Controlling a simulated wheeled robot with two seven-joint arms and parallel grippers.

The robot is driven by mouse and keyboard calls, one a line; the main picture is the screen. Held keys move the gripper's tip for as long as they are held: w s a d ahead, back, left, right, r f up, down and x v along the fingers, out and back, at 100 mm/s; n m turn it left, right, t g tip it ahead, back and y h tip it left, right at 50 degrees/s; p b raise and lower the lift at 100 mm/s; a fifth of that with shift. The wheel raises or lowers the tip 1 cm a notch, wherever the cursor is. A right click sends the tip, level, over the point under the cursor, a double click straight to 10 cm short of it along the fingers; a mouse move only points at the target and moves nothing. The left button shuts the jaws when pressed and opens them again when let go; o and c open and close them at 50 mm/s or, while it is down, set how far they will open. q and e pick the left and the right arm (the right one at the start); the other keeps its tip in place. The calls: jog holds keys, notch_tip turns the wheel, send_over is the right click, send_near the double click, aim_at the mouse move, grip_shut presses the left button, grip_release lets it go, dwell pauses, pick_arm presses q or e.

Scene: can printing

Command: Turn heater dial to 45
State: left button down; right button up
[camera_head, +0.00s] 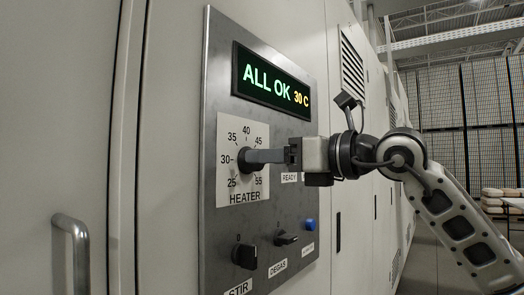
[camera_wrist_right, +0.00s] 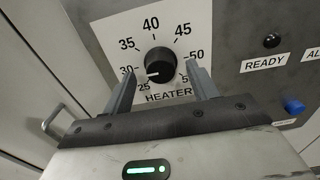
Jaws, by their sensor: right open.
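The heater dial (camera_wrist_right: 160,62) is a round black knob on a white scale plate (camera_head: 229,138) marked from 25 to 55. In the wrist view its white pointer line points to the lower left, between 25 and 30. My right gripper (camera_head: 247,157) comes in from the right in the head view, its fingers at the dial. In the wrist view the right gripper (camera_wrist_right: 158,82) is open, with one finger on each side of the dial. I cannot tell whether the fingers touch it. The display (camera_head: 271,82) reads "ALL OK 30 C". My left gripper is out of view.
Below the heater are a STIR knob (camera_head: 245,256), a DEGAS knob (camera_head: 286,239) and a blue button (camera_head: 310,225). A metal handle (camera_head: 72,250) sticks out from the cabinet door at the left. The grey panel (camera_head: 222,60) is upright.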

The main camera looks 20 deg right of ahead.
aim_at(246, 168)
jog(key=shift+x, duration=1.3)
jog(key=c, duration=1)
